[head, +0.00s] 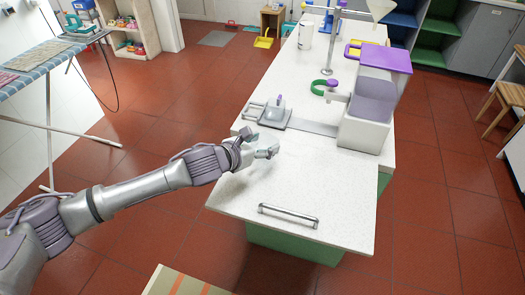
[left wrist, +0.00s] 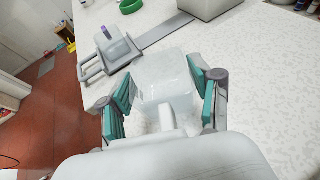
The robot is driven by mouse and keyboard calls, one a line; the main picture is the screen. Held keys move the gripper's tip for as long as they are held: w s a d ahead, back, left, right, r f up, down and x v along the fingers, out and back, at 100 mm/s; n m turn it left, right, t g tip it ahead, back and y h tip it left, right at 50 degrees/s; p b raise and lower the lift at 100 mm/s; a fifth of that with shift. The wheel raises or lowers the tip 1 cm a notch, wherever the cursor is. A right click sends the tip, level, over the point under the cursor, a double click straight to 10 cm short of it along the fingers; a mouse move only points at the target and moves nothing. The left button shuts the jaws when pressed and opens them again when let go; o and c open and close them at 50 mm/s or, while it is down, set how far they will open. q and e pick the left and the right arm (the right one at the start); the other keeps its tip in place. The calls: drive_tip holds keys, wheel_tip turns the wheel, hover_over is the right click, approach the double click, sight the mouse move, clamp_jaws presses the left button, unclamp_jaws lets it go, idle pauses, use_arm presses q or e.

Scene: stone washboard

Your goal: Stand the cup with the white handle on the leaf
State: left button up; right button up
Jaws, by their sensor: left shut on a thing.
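My left gripper (head: 258,146) is over the near part of the white speckled counter. In the left wrist view its teal fingers (left wrist: 160,100) are shut on a pale, box-like cup (left wrist: 162,78). The cup's white handle (left wrist: 166,119) points toward the wrist. In the head view the cup is mostly hidden by the gripper. Whether its base touches the surface I cannot tell. The flat near panel with a metal bar (head: 289,215) looks like the leaf (head: 325,190); no other thing in view clearly fits that name. My right gripper is not in view.
A grey holder (head: 272,115) with a purple-topped piece stands just beyond the gripper. A grey strip (head: 313,127) runs from it to a white and lilac box (head: 364,130). A green ring (head: 321,87) and a white canister (head: 305,36) stand farther back. The near panel is clear.

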use_arm(q)
drive_tip(key=shift+f, duration=1.75)
drive_tip(key=shift+f, duration=0.1)
drive_tip(key=o, duration=0.8)
drive_tip(key=v, duration=1.2)
drive_tip(key=shift+s+d+b, duration=0.1)
drive_tip(key=shift+s+b, duration=0.05)
drive_tip(key=shift+b, duration=0.25)
